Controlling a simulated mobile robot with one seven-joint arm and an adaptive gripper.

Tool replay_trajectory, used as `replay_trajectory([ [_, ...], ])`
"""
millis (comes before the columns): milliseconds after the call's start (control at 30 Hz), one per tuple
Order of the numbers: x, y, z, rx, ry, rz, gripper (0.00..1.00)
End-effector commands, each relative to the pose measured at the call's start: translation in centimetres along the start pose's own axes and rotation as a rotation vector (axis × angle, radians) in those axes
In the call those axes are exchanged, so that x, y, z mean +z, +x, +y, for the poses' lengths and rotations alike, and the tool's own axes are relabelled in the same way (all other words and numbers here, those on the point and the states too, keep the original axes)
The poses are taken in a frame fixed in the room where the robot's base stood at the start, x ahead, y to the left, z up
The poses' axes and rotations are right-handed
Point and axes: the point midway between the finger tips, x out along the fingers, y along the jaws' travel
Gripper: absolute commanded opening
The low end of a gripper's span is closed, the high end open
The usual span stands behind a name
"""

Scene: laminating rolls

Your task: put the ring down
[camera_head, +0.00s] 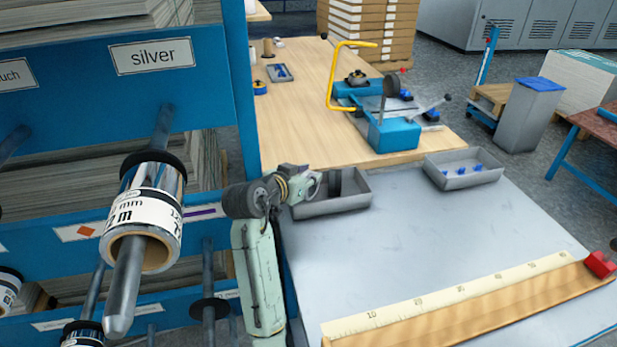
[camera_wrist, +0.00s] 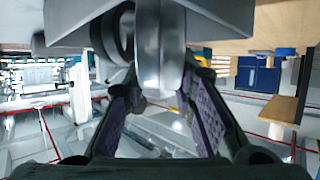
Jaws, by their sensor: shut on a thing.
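My gripper (camera_head: 304,182) is at the left end of a grey open tray (camera_head: 345,207) on the bench, close to its rim. In the wrist view its two fingers (camera_wrist: 163,92) close in from both sides on a grey curved band, which looks like the ring (camera_wrist: 172,62) seen nearly edge-on. In the head view the ring is small and partly merged with the fingertips. A dark round part (camera_wrist: 109,36) is beside it in the wrist view. I cannot tell whether the ring touches the tray.
A blue rack (camera_head: 235,80) with a silver roll (camera_head: 150,215) on a peg stands close on the left. A second tray (camera_head: 463,181) with blue pieces is to the right. A ruler strip (camera_head: 450,297) edges the front. The middle of the grey bench top (camera_head: 410,245) is clear.

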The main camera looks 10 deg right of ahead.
Motion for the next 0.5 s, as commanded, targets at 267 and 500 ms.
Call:
replay_trajectory([
  [267, 1.11, 0.47, 0.03, 0.000, 0.001, 0.002, 0.00],
  [500, 1.37, 0.58, 0.04, 0.000, 0.001, 0.000, 0.27],
])
